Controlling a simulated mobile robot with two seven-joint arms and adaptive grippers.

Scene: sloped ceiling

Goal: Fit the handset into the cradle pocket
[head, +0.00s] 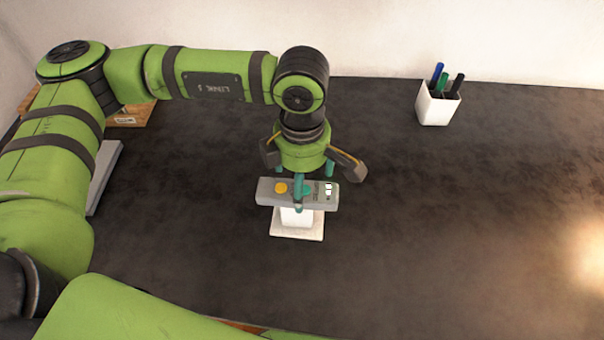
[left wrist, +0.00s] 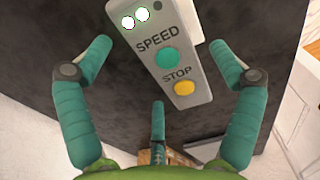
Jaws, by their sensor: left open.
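The grey handset (head: 266,191) has a yellow button, a teal button and white round marks. It lies crosswise over the white cradle (head: 297,233), a small block on a square base. The handset hides the cradle's top, so I cannot tell whether it sits in the pocket. My left gripper (head: 302,181) is above and around the handset, with one teal finger in front of it. In the left wrist view the handset (left wrist: 172,72) shows its SPEED and STOP labels. There the gripper (left wrist: 162,45) is open, its fingers spread clear of the handset's sides.
A white cup (head: 437,108) with several pens stands at the back right. A wooden item (head: 135,117) and a flat grey item (head: 104,178) are partly hidden behind my left arm. A pale wall borders the back. The dark tabletop (head: 450,220) is clear on the right.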

